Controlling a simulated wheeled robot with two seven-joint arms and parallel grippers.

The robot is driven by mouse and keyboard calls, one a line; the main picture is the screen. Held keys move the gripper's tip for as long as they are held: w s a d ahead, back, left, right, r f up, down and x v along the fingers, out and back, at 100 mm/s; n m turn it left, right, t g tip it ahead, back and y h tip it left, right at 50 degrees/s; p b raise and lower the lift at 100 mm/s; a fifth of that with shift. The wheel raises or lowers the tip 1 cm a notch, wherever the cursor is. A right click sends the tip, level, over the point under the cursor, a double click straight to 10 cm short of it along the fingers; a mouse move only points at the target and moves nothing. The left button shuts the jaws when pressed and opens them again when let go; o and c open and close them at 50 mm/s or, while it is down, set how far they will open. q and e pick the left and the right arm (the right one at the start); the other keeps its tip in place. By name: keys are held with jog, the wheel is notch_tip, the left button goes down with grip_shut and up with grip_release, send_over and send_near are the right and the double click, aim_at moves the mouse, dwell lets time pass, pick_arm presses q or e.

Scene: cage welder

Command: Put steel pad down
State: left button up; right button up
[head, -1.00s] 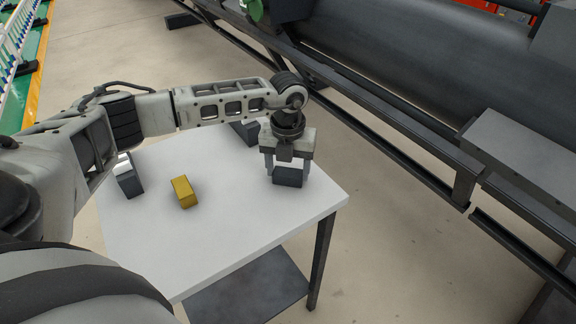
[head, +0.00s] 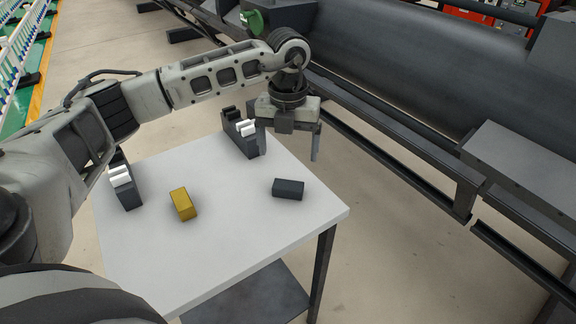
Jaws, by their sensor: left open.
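The steel pad, a dark grey block (head: 288,188), lies flat on the right part of the white table (head: 228,238), near its right edge. My left gripper (head: 290,150) is above and behind the block, clear of it. Its fingers point down, are apart and hold nothing. My right gripper does not show.
A yellow block (head: 183,204) lies on the left half of the table. A dark holder with white pieces (head: 126,190) stands at the left edge, another (head: 241,135) at the back. A large machine with dark rails (head: 400,165) runs along the right. The table's front middle is clear.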

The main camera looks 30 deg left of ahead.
pick_arm(q)
jog(key=s+d+f+m+g+h, duration=0.1)
jog(key=s+d+f+m+h, duration=0.3)
jog(key=d, duration=0.6)
jog(key=s+d+r+n+g+h, duration=0.15)
jog(key=d+h, duration=0.35)
jog(key=d, duration=0.5)
jog(key=s+d+r+n+t+h, duration=0.3)
jog(key=d+r+n+t+h, duration=0.35)
jog(key=d+h, duration=0.35)
jog(key=s+a+f+n+t+y, duration=0.1)
jog(key=a+f+n+t+y, duration=1.2)
jog(key=n, duration=0.9)
jog(key=s+a+f+n+g+y, duration=0.2)
jog(key=s+f+n+g, duration=0.1)
jog(key=s+f+g, duration=0.3)
notch_tip(320, 180, down, 4)
jog(key=shift+s+y, duration=0.4)
jog(key=shift+s, duration=0.75)
